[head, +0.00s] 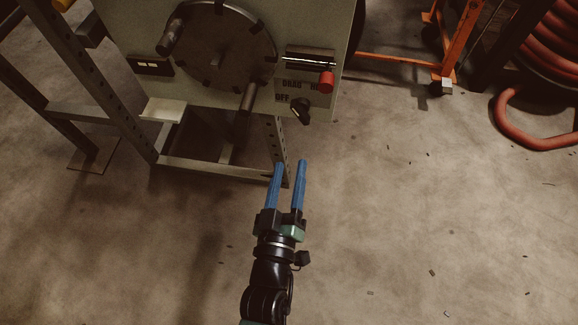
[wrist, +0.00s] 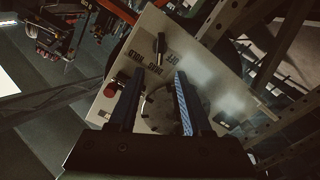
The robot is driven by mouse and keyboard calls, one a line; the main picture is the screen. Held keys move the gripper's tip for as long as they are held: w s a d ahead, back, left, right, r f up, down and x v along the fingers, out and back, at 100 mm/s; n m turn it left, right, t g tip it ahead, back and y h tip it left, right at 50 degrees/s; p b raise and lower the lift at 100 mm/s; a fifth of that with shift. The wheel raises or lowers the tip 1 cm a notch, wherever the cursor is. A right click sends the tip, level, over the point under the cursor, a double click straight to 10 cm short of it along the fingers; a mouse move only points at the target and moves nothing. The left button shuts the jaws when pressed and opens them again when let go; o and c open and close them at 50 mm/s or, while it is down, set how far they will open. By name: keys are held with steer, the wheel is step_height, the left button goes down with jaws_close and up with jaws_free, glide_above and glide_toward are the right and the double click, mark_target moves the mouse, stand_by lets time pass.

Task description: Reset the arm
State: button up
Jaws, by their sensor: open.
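My gripper (head: 290,166) has two blue fingers, which are spread apart with nothing between them. In the head view it is over the floor, in front of and below the crimper's panel. The hose crimper (head: 262,98) is a pale panel with a dark round die head, a red button (head: 326,82) and a black knob (head: 300,111) at its right. In the wrist view my gripper (wrist: 160,72) points at the panel (wrist: 205,85), with the knob (wrist: 160,47) beyond the fingertips, the red button (wrist: 110,90) at left, and the round head partly hidden behind the fingers.
A metal frame (head: 200,169) carries the crimper, its legs standing left of and behind my gripper. An orange stand (head: 400,61) on a caster is at the upper right. A coiled red hose (head: 540,138) lies at the far right. The floor at right is largely clear.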

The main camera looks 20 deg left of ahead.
stand_by(0.4)
steer(key=w+d+r+m+h, duration=0.3)
steer(key=w+d+r+m, duration=0.15)
steer(key=w+r, duration=0.4)
steer(key=w+d+r+m+h, duration=0.3)
steer(key=w+d+r, duration=0.3)
steer(key=r, duration=0.6)
steer(key=s+d+r+m+t+y+p, duration=0.1)
steer(key=s+r+t+p, duration=0.15)
steer(key=r, duration=1.25)
steer(key=s+d+r+m+t+p, duration=0.1)
steer(key=s+r+t+p, duration=0.15)
steer(key=r, duration=1.25)
steer(key=s+r+t+p, duration=0.25)
steer(key=s+r, duration=0.25)
steer(key=r, duration=0.3)
steer(key=s+r+t+p, duration=0.25)
steer(key=s+r, duration=0.25)
steer(key=r, duration=0.3)
step_height(320, 180, up, 36)
steer(key=w+p, duration=0.1)
steer(key=p, duration=3.4)
steer(key=shift+f+p, duration=0.2)
steer(key=shift+p, duration=0.15)
